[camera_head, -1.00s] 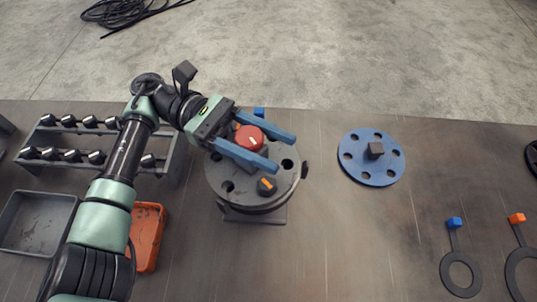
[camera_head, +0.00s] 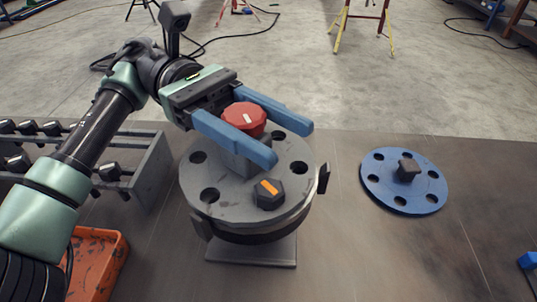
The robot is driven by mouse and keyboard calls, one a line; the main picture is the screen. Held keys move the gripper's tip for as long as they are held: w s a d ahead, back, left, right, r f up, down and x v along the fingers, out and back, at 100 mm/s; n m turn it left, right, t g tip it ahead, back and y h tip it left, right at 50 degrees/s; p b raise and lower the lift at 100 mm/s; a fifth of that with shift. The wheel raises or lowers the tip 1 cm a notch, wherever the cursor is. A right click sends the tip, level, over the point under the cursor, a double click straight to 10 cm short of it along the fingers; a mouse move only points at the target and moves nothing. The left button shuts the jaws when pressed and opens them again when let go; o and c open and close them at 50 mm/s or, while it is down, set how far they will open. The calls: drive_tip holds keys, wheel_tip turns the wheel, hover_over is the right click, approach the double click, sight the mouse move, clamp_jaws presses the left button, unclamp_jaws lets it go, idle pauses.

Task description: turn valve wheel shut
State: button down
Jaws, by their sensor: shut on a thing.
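The valve wheel is a red knob (camera_head: 244,117) with a white mark on its top. It sits on a grey block (camera_head: 240,152) that stands on a round grey flange (camera_head: 225,203) with several holes. My gripper (camera_head: 288,144) reaches in from the left with its two blue fingers on either side of the wheel, shut on it. The fingertips extend past the wheel to the right. The near finger hides part of the wheel's lower side and the block. A dark hexagonal nut (camera_head: 268,193) with an orange mark sits on the flange's near side.
A blue flange disc (camera_head: 385,185) with a dark square knob lies on the table to the right. An orange bin (camera_head: 100,265) and a grey rack (camera_head: 150,160) of bolts stand at the left. The table between the flange and disc is clear.

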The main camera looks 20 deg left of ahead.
drive_tip(key=shift+s+f+b, duration=0.1)
drive_tip(key=shift+f+b, duration=0.05)
drive_tip(key=shift+b, duration=0.4)
drive_tip(key=shift+c, duration=1.3)
unclamp_jaws()
drive_tip(key=shift+d, duration=0.1)
drive_tip(key=shift+r, duration=0.2)
